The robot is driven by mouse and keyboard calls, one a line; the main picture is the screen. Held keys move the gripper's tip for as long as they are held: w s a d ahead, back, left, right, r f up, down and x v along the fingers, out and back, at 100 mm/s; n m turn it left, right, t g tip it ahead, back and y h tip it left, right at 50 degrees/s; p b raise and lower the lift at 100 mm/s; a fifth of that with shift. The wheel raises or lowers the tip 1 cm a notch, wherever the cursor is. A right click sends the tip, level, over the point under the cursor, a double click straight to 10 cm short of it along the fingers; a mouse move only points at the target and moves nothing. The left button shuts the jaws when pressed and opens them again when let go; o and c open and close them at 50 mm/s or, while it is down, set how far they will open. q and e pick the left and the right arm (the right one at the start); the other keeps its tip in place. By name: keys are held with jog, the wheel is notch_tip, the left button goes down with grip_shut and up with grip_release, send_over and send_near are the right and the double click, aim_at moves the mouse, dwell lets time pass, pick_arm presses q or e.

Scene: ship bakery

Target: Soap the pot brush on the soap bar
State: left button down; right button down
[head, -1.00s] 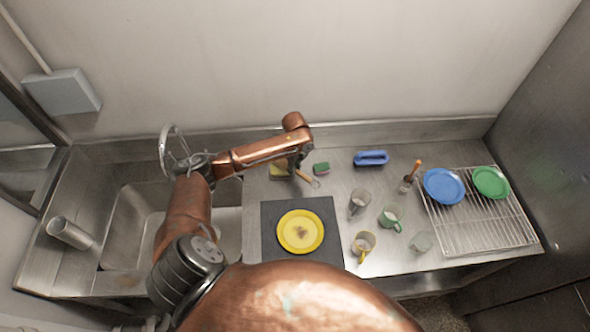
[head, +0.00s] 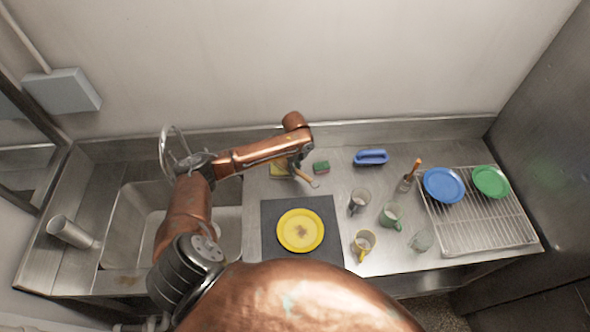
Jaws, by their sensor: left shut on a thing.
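My left arm reaches over the counter from the left, and my left gripper (head: 293,171) is at the back, left of centre. It is shut on a thin wooden-handled tool, which I take to be the pot brush (head: 306,180). Its pale end points to the lower right; the rest is hidden under the gripper. A yellowish block (head: 277,171), perhaps the soap bar, lies directly left of the gripper and is partly covered by the arm. I cannot tell whether the brush touches it. My right gripper is not in view.
A green sponge (head: 321,167) and a blue-handled scrubber (head: 371,157) lie to the right. A yellow plate (head: 300,230) sits on a dark mat (head: 270,212). Several mugs and glasses, another brush (head: 411,176) and a wire rack (head: 487,228) with plates stand further right. The sink (head: 130,225) is left.

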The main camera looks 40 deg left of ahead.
pick_arm(q)
jog(key=shift+s+f+p, duration=0.1)
jog(key=shift+p, duration=0.25)
dwell(1.3)
notch_tip(320, 180, up, 7)
jog(key=p, duration=0.7)
jog(key=shift+p, duration=0.3)
dwell(0.6)
